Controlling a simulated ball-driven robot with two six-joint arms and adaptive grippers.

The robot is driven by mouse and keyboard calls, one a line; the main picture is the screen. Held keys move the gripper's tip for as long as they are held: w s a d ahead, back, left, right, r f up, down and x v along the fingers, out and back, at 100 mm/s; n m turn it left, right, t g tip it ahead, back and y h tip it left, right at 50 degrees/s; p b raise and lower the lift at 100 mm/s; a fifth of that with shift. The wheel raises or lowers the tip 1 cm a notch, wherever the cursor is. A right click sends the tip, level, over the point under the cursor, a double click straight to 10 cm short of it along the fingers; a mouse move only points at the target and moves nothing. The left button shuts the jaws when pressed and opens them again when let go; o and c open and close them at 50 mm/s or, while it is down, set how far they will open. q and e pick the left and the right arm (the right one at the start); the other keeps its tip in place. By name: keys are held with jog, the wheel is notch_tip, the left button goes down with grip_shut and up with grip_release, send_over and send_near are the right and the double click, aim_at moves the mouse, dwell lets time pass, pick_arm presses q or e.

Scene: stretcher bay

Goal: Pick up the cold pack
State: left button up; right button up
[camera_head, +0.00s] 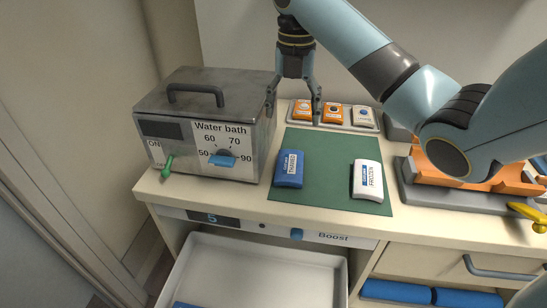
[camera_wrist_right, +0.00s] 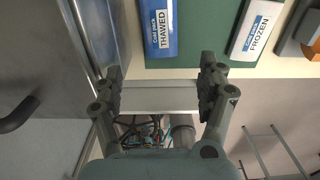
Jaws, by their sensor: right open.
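A blue cold pack labelled THAWED (camera_head: 289,170) lies on the left part of a green mat (camera_head: 327,194). A white cold pack labelled FROZEN (camera_head: 367,183) lies on the mat's right part. The blue pack (camera_wrist_right: 159,28) and the white pack (camera_wrist_right: 255,29) also show at the top of the right wrist view. My right gripper (camera_head: 294,103) is open and empty, above the back of the counter beside the water bath. In the wrist view its spread fingers (camera_wrist_right: 161,86) have no pack between them. My left gripper is not in view.
A metal water bath (camera_head: 205,125) with a dial and green lever (camera_head: 167,166) stands left of the mat. Behind the mat is a tray (camera_head: 345,126) of packets. An orange-and-grey unit (camera_head: 460,199) stands at right. An open white drawer (camera_head: 262,262) juts out below the counter.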

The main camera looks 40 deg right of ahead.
jog(key=b, duration=0.9)
send_over(290, 163)
notch_tip(290, 163, down, 9)
jog(key=shift+s+a+r, duration=0.1)
jog(key=shift+r, duration=0.1)
jog(key=shift+f+p, duration=0.4)
jog(key=shift+f, duration=0.75)
notch_tip(290, 163, down, 4)
jog(key=shift+f, duration=0.1)
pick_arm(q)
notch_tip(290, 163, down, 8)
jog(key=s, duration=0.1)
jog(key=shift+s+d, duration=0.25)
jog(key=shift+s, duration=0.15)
pick_arm(e)
jog(key=c, duration=1.2)
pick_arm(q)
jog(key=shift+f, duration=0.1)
pick_arm(e)
jog(key=shift+o, duration=0.2)
